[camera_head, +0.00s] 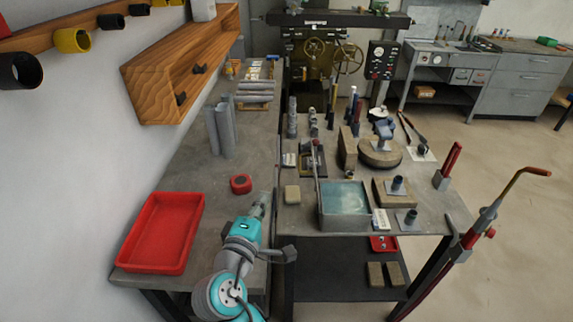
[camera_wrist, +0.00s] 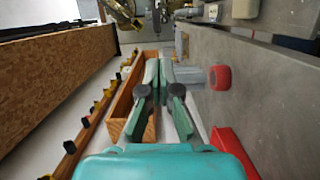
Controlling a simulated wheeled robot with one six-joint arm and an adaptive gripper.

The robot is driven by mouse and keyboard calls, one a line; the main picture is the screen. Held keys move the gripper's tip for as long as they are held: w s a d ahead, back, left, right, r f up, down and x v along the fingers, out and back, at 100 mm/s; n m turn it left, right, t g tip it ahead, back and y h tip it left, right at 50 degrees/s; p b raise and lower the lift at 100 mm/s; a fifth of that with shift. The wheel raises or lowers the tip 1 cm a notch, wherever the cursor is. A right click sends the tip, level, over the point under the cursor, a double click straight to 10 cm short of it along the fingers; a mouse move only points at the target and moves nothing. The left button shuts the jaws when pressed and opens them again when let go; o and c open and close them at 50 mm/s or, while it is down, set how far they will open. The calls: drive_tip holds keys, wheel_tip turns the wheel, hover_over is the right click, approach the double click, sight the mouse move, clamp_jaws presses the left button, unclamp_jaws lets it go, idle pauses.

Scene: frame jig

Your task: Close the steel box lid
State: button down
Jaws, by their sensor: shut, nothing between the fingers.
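The steel box (camera_head: 345,212) stands on the right bench, near its front edge, with its pale blue-green inside showing from above. Its lid (camera_head: 317,180) appears raised, a thin upright panel seen nearly edge-on along the box's left side. My gripper (camera_head: 262,200) is left of the box and apart from it, over the gap side of the left bench. In the wrist view my gripper's fingers (camera_wrist: 158,68) are shut with nothing between them. I cannot make out the steel box in the wrist view.
A red roll (camera_head: 241,184) and a red tray (camera_head: 164,232) are on the left bench (camera_head: 195,172). A label card (camera_head: 381,220) and small fixtures crowd the box's right side.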

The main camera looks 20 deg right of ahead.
drive_tip(key=w+d+r, duration=0.1)
drive_tip(key=w+d, duration=0.6)
drive_tip(key=d, duration=0.2)
drive_tip(key=shift+w, duration=0.3)
idle(0.5)
